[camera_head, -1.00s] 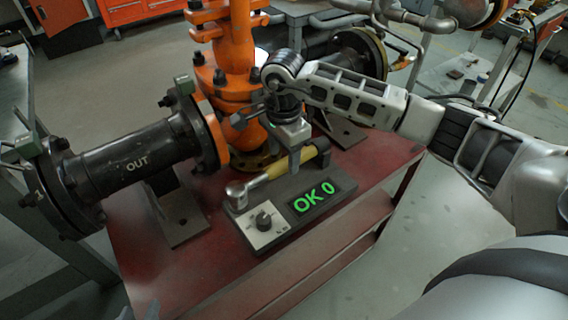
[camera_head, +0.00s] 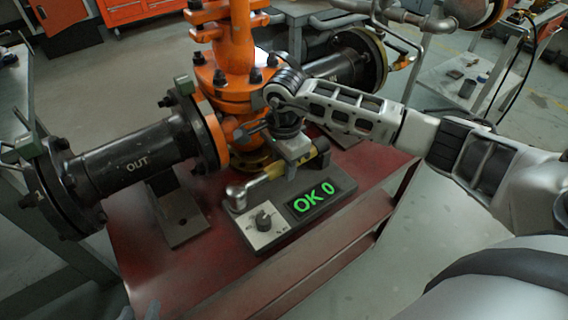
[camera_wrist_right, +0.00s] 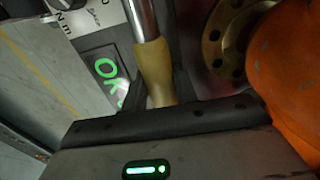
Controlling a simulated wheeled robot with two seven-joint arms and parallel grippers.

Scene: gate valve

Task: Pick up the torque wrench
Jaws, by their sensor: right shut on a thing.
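The torque wrench, with a silver head and a yellow handle (camera_head: 273,171), lies along the dark tester block (camera_head: 283,228), its head at the left end. I cannot tell whether it touches the block. My right gripper (camera_head: 298,161) is over the handle from above and shut on it. In the right wrist view the handle (camera_wrist_right: 156,72) runs between the two dark fingers (camera_wrist_right: 158,92). The tester display (camera_head: 313,197) reads "OK 0" in green. Small grey tips at the bottom left edge look like my left gripper (camera_head: 139,312); most of it is cut off.
The orange gate valve (camera_head: 238,70) stands just behind the wrench. Its black pipe (camera_head: 135,160) marked OUT lies to the left. The red bench top (camera_head: 190,262) is clear in front and left of the tester. A grey cart (camera_head: 450,75) is at the right.

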